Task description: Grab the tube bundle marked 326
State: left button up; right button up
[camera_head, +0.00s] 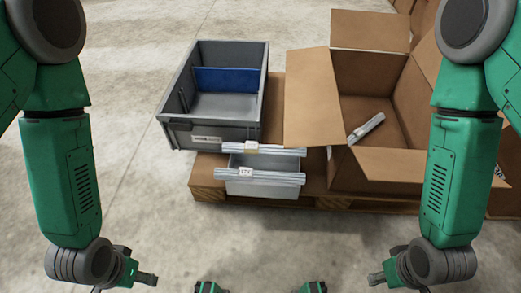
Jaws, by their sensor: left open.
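Three bundles of thin grey-white tubes are in view. One bundle (280,178) lies across the front of a pale open bin (262,191), with a white label at its middle. A second bundle (276,151) lies behind it across the bin's back, with a pale label. A third bundle (370,126) leans inside the cardboard box, with a small label near its lower end. The labels are too small to read surely, so I cannot tell which is 326. My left gripper (147,279) is open and empty, low on the left. My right gripper (376,279) is low on the right, away from the bundles; its jaws are unclear.
A grey crate (176,137) with a blue divider (227,79) stands behind the pale bin. An open cardboard box (314,97) with spread flaps stands to the right. A wooden pallet (207,190) is under them. The concrete floor (125,120) is clear at left and in front.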

aim_at(249, 148)
jog(key=i+j+z, duration=0.15)
jog(key=i+z, duration=0.2)
jog(key=i+j+z, duration=0.35)
jog(key=i+l, duration=0.05)
jog(key=i, duration=0.1)
